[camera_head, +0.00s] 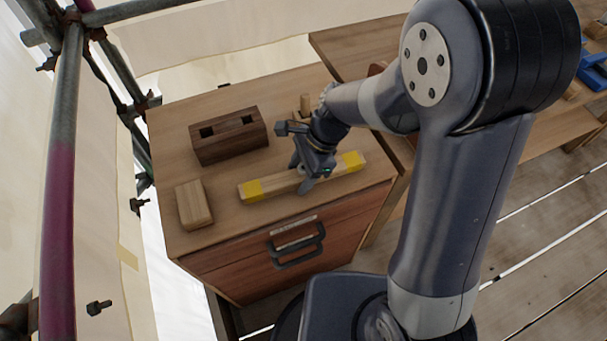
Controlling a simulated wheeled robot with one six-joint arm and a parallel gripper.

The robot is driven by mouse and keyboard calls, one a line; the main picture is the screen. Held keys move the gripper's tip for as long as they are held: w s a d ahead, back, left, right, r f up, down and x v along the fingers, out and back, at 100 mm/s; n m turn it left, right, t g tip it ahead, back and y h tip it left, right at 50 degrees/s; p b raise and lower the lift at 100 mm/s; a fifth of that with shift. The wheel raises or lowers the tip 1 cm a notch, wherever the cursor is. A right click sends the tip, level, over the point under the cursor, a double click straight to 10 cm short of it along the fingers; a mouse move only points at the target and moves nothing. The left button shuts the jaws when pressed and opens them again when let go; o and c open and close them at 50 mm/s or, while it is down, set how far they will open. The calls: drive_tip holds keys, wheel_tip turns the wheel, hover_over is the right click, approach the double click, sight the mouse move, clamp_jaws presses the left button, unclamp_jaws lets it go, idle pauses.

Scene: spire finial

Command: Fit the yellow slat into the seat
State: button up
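The yellow slat (283,184) is a pale wooden bar with yellow bands near both ends. It lies along the front of the cabinet top. My gripper (311,183) is over the slat's middle, pointing down, with a finger showing in front of the slat's near side. Whether the fingers are closed on it cannot be told. A dark brown wooden block (229,136) with two square holes stands behind and to the left of the slat; the holes look empty. I cannot tell for certain whether this block is the seat.
A small pale wood block (194,204) lies at the cabinet's left front. An upright peg (306,103) stands behind my gripper. The cabinet (178,243) has a drawer with a dark handle. Scaffold poles (62,170) rise at left. A workbench (343,47) stands behind at right.

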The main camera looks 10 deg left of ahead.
drive_tip(key=c, duration=0.9)
drive_tip(key=shift+c, duration=0.2)
